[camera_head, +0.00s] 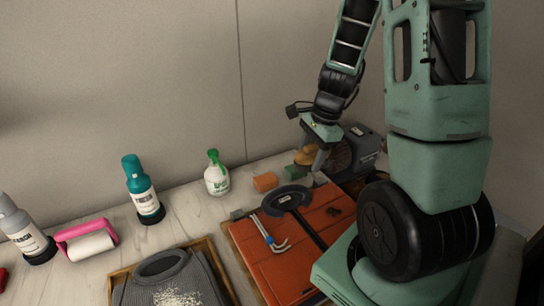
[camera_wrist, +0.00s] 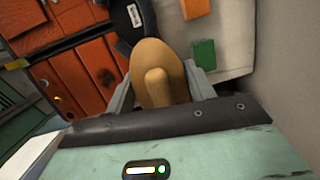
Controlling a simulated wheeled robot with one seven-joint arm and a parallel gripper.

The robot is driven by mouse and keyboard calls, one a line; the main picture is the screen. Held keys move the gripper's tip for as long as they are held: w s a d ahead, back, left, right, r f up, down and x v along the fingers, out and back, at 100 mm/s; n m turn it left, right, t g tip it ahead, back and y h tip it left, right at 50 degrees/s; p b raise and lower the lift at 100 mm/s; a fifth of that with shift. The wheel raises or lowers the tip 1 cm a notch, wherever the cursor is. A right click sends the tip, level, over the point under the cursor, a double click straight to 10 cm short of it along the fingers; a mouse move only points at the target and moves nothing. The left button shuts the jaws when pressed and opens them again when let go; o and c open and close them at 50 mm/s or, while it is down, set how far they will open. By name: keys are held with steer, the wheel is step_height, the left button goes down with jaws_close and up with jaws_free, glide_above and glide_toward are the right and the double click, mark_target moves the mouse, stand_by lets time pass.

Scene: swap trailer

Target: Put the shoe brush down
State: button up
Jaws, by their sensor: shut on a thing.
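The shoe brush is a tan wooden piece with a raised ridge in the wrist view (camera_wrist: 152,60). My gripper (camera_wrist: 160,88) is shut on it, one grey finger on each side. In the head view the brush (camera_head: 304,156) shows as a small brown patch at my gripper (camera_head: 312,158), near the wall at the back of the table. It looks held above the surface, but I cannot tell how high. Its underside is hidden.
An orange block (camera_head: 265,182) and green block (camera_head: 294,172) lie nearby. A dark machine (camera_head: 362,150) stands right. Bottles (camera_head: 216,176) and pale table (camera_head: 180,225) are left.

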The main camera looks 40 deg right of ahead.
steer(key=p, duration=0.6)
glide_above(273, 164)
steer(key=f, duration=0.4)
steer(key=s+f, duration=0.1)
steer(key=f, duration=0.1)
steer(key=shift+d+f+p, duration=0.1)
steer(key=shift+d+p, duration=0.2)
steer(key=x, duration=0.1)
steer(key=p+x, duration=0.1)
steer(key=x, duration=0.2)
steer(key=shift+s+d+f+p, duration=0.2)
steer(key=shift+d+f+p, duration=0.1)
steer(key=shift+f, duration=0.05)
steer(key=shift+w+f, duration=0.15)
steer(key=shift+f, duration=0.15)
steer(key=shift+f, duration=0.1)
steer(key=shift+f, duration=0.15)
steer(key=o, duration=0.8)
